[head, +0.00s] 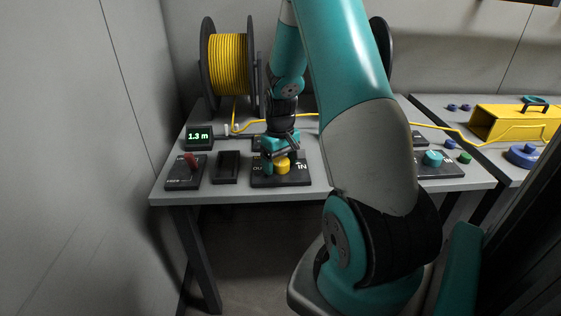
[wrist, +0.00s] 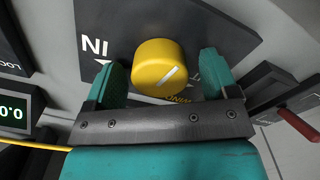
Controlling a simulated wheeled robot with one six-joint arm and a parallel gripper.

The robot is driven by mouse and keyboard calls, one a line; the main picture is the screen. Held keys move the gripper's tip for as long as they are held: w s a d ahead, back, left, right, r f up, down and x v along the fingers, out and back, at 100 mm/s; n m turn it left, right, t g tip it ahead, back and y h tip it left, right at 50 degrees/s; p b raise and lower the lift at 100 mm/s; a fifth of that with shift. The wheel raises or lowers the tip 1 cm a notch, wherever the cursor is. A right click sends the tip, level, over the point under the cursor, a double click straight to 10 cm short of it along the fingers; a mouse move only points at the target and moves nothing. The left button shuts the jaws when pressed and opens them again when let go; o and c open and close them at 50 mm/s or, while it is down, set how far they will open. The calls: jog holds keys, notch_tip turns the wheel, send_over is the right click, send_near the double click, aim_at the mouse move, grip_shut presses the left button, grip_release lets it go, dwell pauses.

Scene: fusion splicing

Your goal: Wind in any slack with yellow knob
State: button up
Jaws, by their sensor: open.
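The yellow knob (head: 282,167) sits on a dark panel (head: 301,182) marked "OU…" at left and "IN" at right, near the table's front edge. In the wrist view the knob (wrist: 160,67) has a white pointer line and lies between my two fingers. My gripper (head: 277,160) is open around the knob, and it also shows in the wrist view (wrist: 160,82). A gap shows at each side; I cannot tell whether either finger touches. Yellow cable (head: 305,115) runs across the table behind my arm from the yellow spool (head: 229,64). A display (head: 199,136) reads 1.3 m.
A red-handled lever unit (head: 188,168) and a dark slotted block (head: 227,166) stand left of the panel. A teal knob (head: 432,158) is at right. A yellow case (head: 515,123) and a blue round part (head: 523,155) are on the right-hand table. A wall closes the left side.

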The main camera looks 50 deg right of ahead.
jog(key=c, duration=0.9)
jog(key=shift+r+m+p, duration=0.15)
jog(key=shift+m+p, duration=0.3)
jog(key=shift+m, duration=0.95)
jog(key=o, duration=0.9)
